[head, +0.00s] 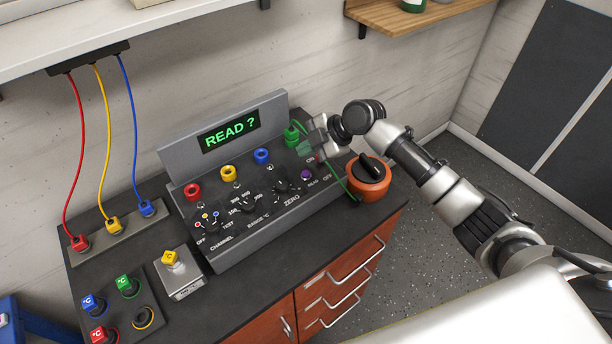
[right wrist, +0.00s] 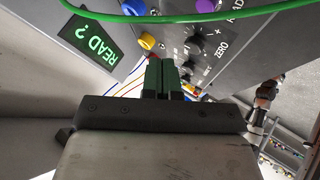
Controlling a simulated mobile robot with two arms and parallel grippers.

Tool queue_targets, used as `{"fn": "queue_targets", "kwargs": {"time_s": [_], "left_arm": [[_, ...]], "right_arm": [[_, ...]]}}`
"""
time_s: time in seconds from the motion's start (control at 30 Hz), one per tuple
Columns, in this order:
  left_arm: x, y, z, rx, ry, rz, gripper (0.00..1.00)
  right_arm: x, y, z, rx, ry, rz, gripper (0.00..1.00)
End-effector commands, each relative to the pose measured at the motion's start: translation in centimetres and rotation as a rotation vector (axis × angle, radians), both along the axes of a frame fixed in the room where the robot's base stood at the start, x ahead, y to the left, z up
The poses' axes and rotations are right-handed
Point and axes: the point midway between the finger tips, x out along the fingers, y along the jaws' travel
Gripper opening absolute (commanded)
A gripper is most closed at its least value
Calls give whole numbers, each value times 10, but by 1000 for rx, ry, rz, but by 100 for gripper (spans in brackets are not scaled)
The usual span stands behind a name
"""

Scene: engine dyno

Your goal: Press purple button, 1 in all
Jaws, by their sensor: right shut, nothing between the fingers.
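The purple button (head: 306,176) is a small round button at the right end of the grey meter panel (head: 258,226), right of the ZERO knob. The display (head: 230,131) reads "READ ?". My left gripper is not in view.
A green cable (head: 343,186) runs from the green plug (head: 292,133) past the panel's right end. An orange housing with a black knob (head: 369,173) stands right of the panel. Red, yellow and blue sockets line the panel's back.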

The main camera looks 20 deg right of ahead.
Motion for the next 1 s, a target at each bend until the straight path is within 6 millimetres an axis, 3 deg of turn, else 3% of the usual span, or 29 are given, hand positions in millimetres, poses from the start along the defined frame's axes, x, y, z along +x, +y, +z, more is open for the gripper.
{"fn": "queue_targets", "kwargs": {"time_s": [0.03, 0.3, 1.0], "left_arm": [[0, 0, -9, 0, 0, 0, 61], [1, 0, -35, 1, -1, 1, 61], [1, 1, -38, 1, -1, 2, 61]], "right_arm": [[0, 0, -13, 0, 2, -1, 0], [0, 0, -48, 0, -1, 1, 0], [0, 0, -51, 0, 0, 0, 0]]}}
